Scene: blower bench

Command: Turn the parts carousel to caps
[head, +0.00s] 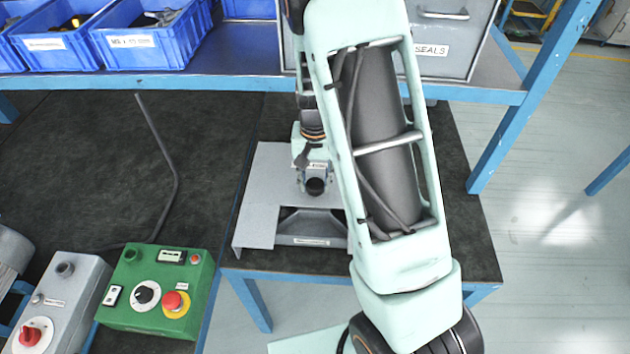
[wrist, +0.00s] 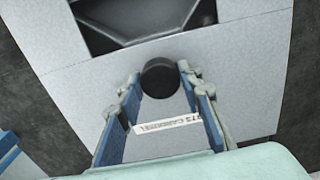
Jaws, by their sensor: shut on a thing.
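The parts carousel is a grey metal housing (head: 262,195) on the dark bench top, with a window (head: 312,226) in its front part. A sloped grey piece with a small label (head: 310,241), too small to read, shows inside the window. A round black knob (head: 316,186) stands on the housing; it also shows in the wrist view (wrist: 159,79). My gripper (wrist: 157,82) is shut on the knob, one blue-padded finger on each side. In the head view my arm hides the housing's right side.
A green control box (head: 155,290) with a red button and a grey box (head: 60,305) with a red knob stand at lower left. Blue bins (head: 150,40) and a grey drawer unit marked "SEALS" (head: 440,65) sit on the shelf behind. A blue post (head: 530,95) rises at right.

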